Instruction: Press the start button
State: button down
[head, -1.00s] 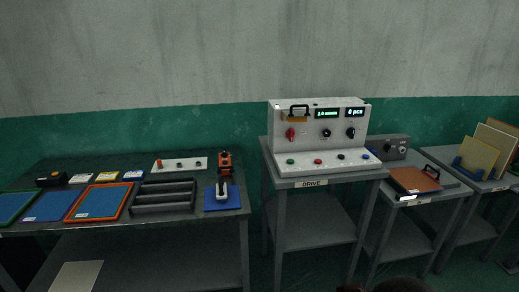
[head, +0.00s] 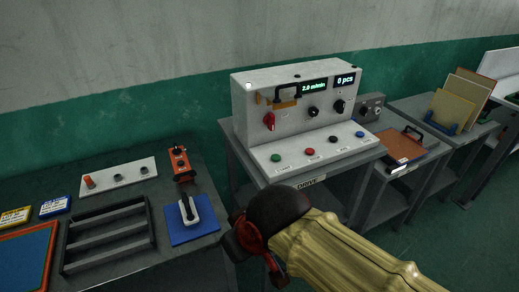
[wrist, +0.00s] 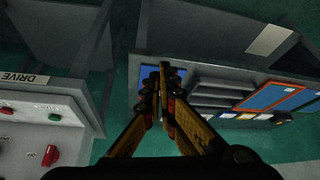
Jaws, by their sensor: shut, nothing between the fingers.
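The white drive console (head: 245,110) stands on a grey table in the middle of the head view. A green button (head: 275,158) is leftmost in the row on its sloping front. The same green button (wrist: 54,117) shows at the left of the wrist view, beside an upside-down label too small to read surely. My gripper (wrist: 166,70) is shut and empty, its fingers together in the wrist view. It is apart from the button and points towards the left table. In the head view my arm is in front of the console table, and the fingertips are not clear.
A red button (head: 309,152), a black button (head: 333,139) and a blue button (head: 360,134) share the row. A red knob (head: 268,121) is above. The left table holds a blue mat (head: 180,232), a dark rack (head: 65,255) and a switch panel (head: 110,181). A gap separates the tables.

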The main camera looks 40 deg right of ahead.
jog(key=w+d+r+h+p, duration=0.2)
jog(key=w+d+r+p, duration=0.25)
jog(key=d, duration=0.25)
jog(key=w+d+r+n+t+h+p, duration=0.1)
jog(key=w+d+r+p, duration=0.2)
jog(key=w+d+p, duration=0.25)
jog(key=w+d+r+h+p, duration=0.2)
jog(key=w+d+r+p, duration=0.25)
jog(key=d, duration=0.35)
jog(key=n+t+y+p, duration=0.3)
jog(key=n+y+p, duration=0.35)
jog(key=p, duration=0.95)
send_over(275, 158)
jog(key=shift+a+f+n+h, duration=0.1)
jog(key=shift+f+n+h, duration=0.3)
jog(key=shift+f, duration=0.45)
jog(key=shift+f+n+h, duration=0.15)
jog(key=shift+f+h, duration=0.4)
jog(key=shift+f, duration=0.25)
jog(key=shift+f, duration=0.15)
notch_tip(275, 158, down, 7)
jog(key=b, duration=0.8)
jog(key=shift+f+b, duration=0.45)
jog(key=shift+f, duration=0.25)
